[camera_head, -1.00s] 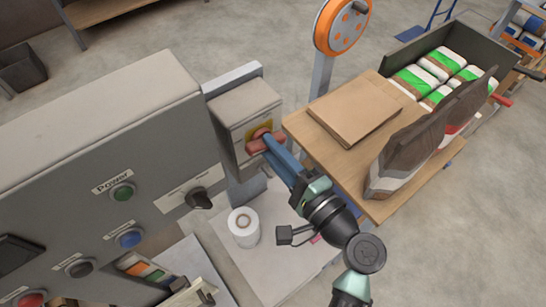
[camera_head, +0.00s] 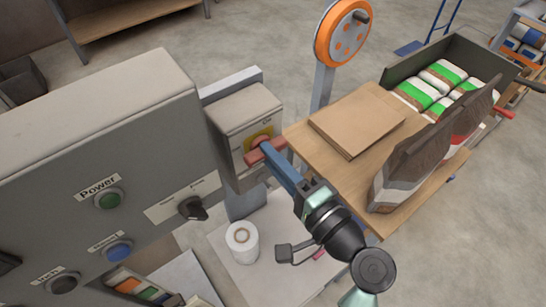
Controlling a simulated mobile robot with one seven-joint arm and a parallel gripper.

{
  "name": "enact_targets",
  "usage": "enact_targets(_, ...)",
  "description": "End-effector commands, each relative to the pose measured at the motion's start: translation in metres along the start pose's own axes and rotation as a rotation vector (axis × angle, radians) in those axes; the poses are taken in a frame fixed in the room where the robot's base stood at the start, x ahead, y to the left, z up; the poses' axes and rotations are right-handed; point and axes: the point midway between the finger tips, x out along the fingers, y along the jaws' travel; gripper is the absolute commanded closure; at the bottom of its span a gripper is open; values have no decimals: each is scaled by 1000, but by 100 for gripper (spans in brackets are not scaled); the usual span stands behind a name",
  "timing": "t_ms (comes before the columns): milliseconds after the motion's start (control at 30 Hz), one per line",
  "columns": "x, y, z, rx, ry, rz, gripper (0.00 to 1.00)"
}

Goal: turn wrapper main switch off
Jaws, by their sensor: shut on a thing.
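The main switch is a red rotary handle (camera_head: 266,152) on a yellow plate (camera_head: 258,138), on the front of a small grey box (camera_head: 239,113). The box is mounted beside a large grey control panel (camera_head: 105,120). My gripper (camera_head: 273,160) reaches up from the lower right, its blue fingers shut on the red handle. The fingers hide part of the handle, and its exact angle is hard to tell. The switch's on and off marks are too small to read.
The panel carries a green Power button (camera_head: 109,200), a black selector knob (camera_head: 193,208) and a blue button (camera_head: 119,251). A white roll (camera_head: 242,242) stands below the box. A wooden table (camera_head: 345,172) with flat brown sheets (camera_head: 356,120) and upright bags (camera_head: 425,160) is close on the right.

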Motion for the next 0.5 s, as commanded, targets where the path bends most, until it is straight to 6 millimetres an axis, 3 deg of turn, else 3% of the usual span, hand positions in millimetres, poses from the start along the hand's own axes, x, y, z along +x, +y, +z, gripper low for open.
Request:
enact_targets(33, 0, 0, 0, -3, 0, 1, 100)
enact_targets(67, 0, 0, 0, -3, 0, 1, 70)
enact_targets(200, 0, 0, 0, -2, 0, 1, 45)
enact_targets(500, 0, 0, 0, 0, 0, 0, 45)
